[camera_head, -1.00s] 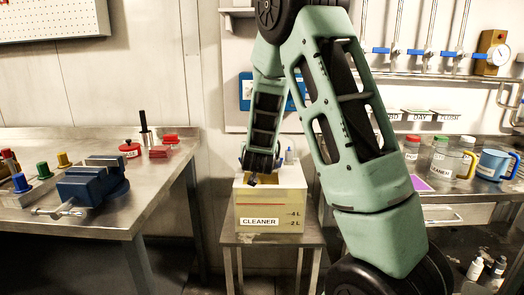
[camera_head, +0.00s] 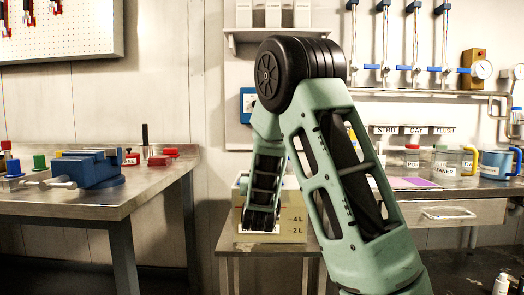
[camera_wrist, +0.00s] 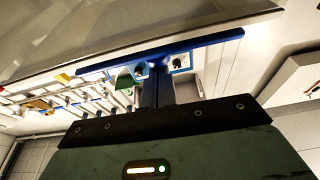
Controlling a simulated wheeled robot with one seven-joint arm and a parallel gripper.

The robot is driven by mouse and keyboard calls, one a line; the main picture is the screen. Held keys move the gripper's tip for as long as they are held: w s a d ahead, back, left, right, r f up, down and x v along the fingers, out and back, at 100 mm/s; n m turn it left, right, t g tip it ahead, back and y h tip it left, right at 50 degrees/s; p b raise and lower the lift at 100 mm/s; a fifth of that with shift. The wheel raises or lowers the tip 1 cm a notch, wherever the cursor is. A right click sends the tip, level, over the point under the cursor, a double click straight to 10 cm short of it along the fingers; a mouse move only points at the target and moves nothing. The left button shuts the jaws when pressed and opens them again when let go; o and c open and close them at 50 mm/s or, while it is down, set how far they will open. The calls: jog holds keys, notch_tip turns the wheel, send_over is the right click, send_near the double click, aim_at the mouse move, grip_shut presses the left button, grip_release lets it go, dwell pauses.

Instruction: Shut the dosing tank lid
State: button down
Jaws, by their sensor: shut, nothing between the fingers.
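The dosing tank (camera_head: 292,226), a cream box with 4 L and 2 L marks, stands on a small metal table in the head view. My arm crosses in front of its left part and hides its label. The state of its lid cannot be made out. The end of my arm is in front of the tank in the head view, with the fingers hidden. In the wrist view my gripper (camera_wrist: 158,85) is shut and empty. A long blue bar (camera_wrist: 205,47) crosses just beyond it; I cannot tell what it belongs to.
A steel bench (camera_head: 120,195) with a blue vise (camera_head: 90,168) is at left. A counter (camera_head: 450,183) with jugs and a drawer is at right. Valves and a gauge (camera_head: 482,68) are on the back wall. A gap separates the left bench from the tank's table.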

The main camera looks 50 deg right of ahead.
jog(key=shift+a+f+b, duration=0.1)
jog(key=shift+f+b, duration=0.45)
jog(key=shift+s+f, duration=0.1)
